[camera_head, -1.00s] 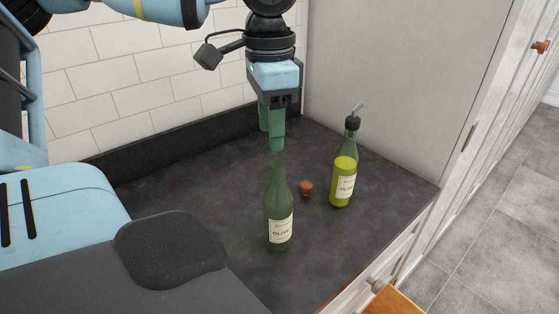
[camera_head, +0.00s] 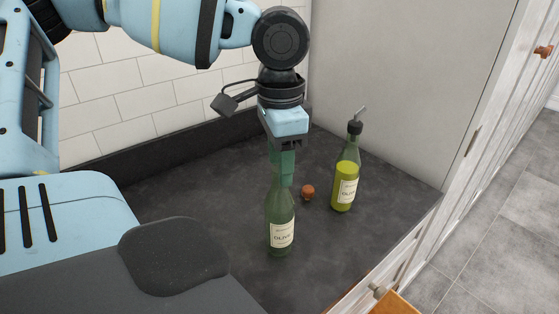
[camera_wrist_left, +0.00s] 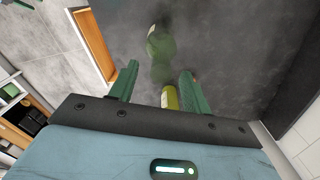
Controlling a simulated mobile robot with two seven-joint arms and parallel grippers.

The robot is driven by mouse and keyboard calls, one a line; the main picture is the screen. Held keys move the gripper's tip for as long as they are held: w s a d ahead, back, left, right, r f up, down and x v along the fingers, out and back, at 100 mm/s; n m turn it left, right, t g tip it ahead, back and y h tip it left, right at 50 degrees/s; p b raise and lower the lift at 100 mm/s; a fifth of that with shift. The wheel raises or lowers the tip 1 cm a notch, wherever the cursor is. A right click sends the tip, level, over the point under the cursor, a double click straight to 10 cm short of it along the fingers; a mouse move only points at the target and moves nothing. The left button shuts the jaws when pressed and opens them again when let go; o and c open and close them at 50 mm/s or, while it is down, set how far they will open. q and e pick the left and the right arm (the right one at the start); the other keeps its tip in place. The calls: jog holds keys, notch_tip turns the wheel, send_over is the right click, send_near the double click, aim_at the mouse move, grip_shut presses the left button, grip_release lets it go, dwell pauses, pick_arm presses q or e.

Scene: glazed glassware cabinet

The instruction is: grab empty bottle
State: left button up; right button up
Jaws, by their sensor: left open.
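The empty bottle (camera_head: 279,215), dark green glass with an olive label, stands upright on the dark counter. My left gripper (camera_head: 281,172) is open, pointing down at the bottle's neck. The fingers overlap the neck top, and I cannot tell whether it is between them. In the left wrist view the empty bottle (camera_wrist_left: 162,56) shows just beyond the two spread fingertips (camera_wrist_left: 161,72). A second bottle (camera_head: 345,182), with yellow-green liquid and a pourer, stands to the right; part of it also shows in the left wrist view (camera_wrist_left: 170,96).
A small brown stopper (camera_head: 308,192) lies between the bottles. The dark counter (camera_head: 180,200) is clear to the left. A tiled wall (camera_head: 110,110) is behind, a pale panel (camera_head: 400,80) behind right. The counter's right edge borders white cabinet fronts.

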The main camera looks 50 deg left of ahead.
pick_arm(q)
notch_tip(320, 180, down, 2)
jog(key=shift+f, duration=0.1)
grip_shut()
dwell(0.4)
